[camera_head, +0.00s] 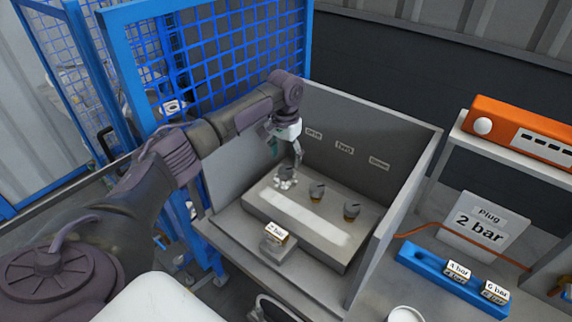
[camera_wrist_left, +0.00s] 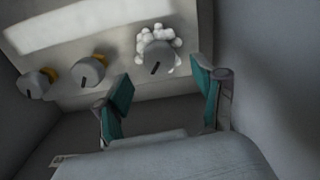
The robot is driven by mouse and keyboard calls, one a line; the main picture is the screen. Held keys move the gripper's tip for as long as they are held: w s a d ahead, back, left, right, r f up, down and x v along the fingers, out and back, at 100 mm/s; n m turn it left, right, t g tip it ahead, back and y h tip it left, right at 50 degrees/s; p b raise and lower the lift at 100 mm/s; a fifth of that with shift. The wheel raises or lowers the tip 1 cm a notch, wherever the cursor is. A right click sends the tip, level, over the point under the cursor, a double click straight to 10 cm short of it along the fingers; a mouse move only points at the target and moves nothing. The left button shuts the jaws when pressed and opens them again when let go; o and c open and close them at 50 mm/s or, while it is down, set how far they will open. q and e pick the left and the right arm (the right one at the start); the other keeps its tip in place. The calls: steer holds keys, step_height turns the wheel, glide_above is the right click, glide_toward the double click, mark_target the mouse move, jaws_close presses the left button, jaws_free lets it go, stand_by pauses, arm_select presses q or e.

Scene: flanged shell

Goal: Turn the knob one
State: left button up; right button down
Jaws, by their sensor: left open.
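Three grey knobs stand in a row on a light grey panel (camera_head: 262,203) inside a grey booth. The leftmost knob (camera_head: 286,171) has a ring of white lumps around it; in the left wrist view it (camera_wrist_left: 158,57) is nearest the fingers. The middle knob (camera_head: 317,189) and right knob (camera_head: 351,210) have orange-yellow parts at their bases. My right gripper is out of view.
Booth walls (camera_head: 392,225) close in the panel. A "2 bar" block (camera_head: 276,233) sits in front. To the right are a blue tray (camera_head: 425,265) with labelled blocks, a "Plug 2 bar" sign (camera_head: 485,225) and an orange device (camera_head: 520,130) on a shelf. Blue mesh fencing (camera_head: 215,60) stands behind.

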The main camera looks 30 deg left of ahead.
mark_target(285, 169)
arm_select(q)
step_height(285, 169, down, 4)
steer(key=shift+r+p, duration=0.1)
steer(key=shift+p, duration=0.2)
steer(key=shift+f, duration=0.55)
steer(key=c, duration=1.1)
steer(key=shift+c, duration=0.2)
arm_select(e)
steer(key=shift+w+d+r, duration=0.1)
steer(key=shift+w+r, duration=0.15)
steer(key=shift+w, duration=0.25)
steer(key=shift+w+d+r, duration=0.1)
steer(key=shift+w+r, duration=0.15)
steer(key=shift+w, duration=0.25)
